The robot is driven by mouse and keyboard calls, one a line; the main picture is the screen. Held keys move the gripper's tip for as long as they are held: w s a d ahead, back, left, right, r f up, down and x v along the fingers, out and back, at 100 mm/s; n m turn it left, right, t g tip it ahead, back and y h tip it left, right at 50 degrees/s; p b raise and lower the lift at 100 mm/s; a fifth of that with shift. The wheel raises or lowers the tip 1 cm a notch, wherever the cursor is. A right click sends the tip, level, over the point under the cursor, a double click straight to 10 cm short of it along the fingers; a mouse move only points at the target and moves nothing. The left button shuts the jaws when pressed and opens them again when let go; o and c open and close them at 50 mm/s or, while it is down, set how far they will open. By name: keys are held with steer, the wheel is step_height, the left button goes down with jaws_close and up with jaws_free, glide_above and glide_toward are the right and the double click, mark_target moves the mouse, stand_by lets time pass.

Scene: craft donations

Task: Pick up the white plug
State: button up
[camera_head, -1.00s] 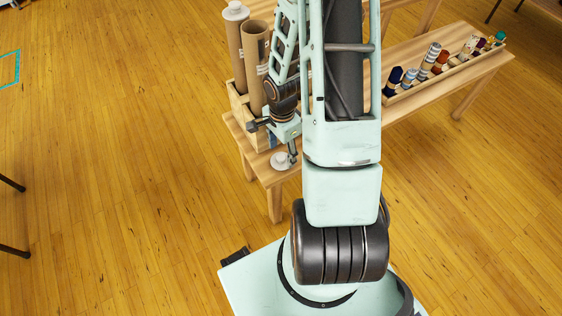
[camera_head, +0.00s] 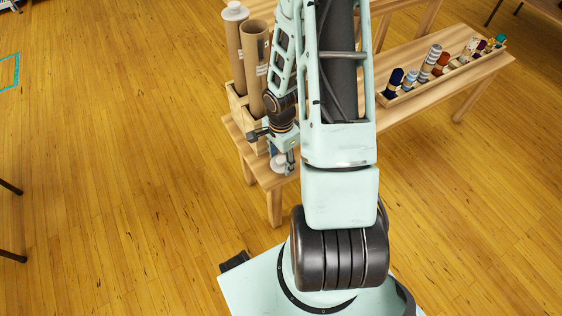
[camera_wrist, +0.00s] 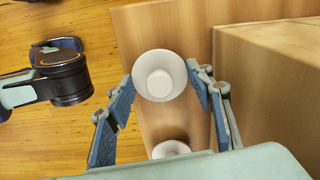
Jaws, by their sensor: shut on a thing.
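A white plug (camera_wrist: 160,75), round with a raised centre, sits between the fingertips of my gripper (camera_wrist: 162,84) in the wrist view. The blue finger pads touch it on its left and right sides, and the gripper is shut on it. In the head view the plug (camera_head: 278,163) shows beside my gripper (camera_head: 287,160), low over the near end of the wooden bench. I cannot tell whether it still touches the wood. A second white round piece (camera_wrist: 170,149) shows lower in the wrist view, partly hidden by my gripper's body.
The wooden bench (camera_head: 273,181) holds a wooden crate (camera_head: 236,104) with cardboard tubes (camera_head: 254,70), one topped with a white cap (camera_head: 235,11). A rack (camera_head: 391,99) of several thread spools stands further right. The floor at left is mostly clear.

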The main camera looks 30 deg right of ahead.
mark_target(281, 159)
steer(key=shift+r, duration=0.1)
steer(key=shift+r, duration=0.55)
step_height(281, 159, up, 2)
steer(key=shift+r+p, duration=0.25)
steer(key=shift+p, duration=0.45)
steer(key=s+r+p, duration=0.9)
steer(key=s+p, duration=0.4)
steer(key=p, duration=0.1)
steer(key=shift+s+d+r, duration=0.15)
steer(key=shift+s+r, duration=0.05)
steer(key=shift+s, duration=0.2)
